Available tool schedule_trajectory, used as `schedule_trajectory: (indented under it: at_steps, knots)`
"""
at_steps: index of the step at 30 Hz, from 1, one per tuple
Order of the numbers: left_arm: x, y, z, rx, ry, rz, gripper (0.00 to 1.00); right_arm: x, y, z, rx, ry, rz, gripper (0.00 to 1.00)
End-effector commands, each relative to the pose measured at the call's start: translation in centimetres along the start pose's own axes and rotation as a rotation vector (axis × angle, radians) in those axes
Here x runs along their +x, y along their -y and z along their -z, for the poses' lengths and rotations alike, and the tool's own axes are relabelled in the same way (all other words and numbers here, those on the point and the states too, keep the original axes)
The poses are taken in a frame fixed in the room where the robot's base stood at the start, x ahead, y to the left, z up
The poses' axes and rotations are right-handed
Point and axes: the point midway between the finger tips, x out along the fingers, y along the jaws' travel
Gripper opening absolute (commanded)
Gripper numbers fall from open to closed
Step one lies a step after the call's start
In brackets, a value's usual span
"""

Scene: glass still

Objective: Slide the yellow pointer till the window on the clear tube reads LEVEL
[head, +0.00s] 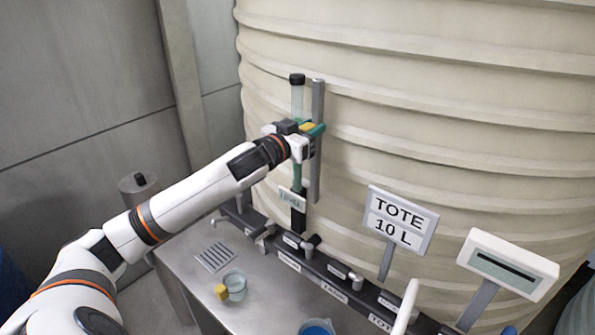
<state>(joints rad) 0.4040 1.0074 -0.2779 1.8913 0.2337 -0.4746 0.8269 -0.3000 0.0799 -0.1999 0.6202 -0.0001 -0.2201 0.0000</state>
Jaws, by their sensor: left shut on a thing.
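The clear tube (297,98) stands upright in front of the big cream tank, with a black cap on top and green in its lower part. A grey metal rail (318,98) runs beside it on the right. The yellow pointer (308,127), with green parts around it, sits across the tube and rail at about mid-height. My left gripper (308,143) is shut on the yellow pointer, and partly hides it. The pointer's window reading cannot be made out. A small pale plate (290,198) low on the tube has lettering too small to read surely. My right gripper is not in view.
A sign reading TOTE 10 L (399,222) and a white slotted box (508,264) stand to the right. Below is a dark manifold (335,275) with labels and taps. A steel bench (262,312) holds a glass beaker (235,285) and a yellow block (221,292).

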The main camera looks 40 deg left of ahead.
Motion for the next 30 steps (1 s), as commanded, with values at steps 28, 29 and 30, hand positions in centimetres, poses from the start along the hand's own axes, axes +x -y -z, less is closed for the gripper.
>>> schedule_trajectory:
  at_steps: [28,29,30]
  knots:
    - [0.0,0.0,0.12,-0.001,-0.003,-0.001,0.56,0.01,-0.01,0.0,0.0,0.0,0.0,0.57]
    - [0.0,0.01,0.11,-0.001,-0.003,0.0,0.56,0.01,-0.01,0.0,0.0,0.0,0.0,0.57]
    - [0.0,0.01,0.11,-0.001,-0.003,0.0,0.56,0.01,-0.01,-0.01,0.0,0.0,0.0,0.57]
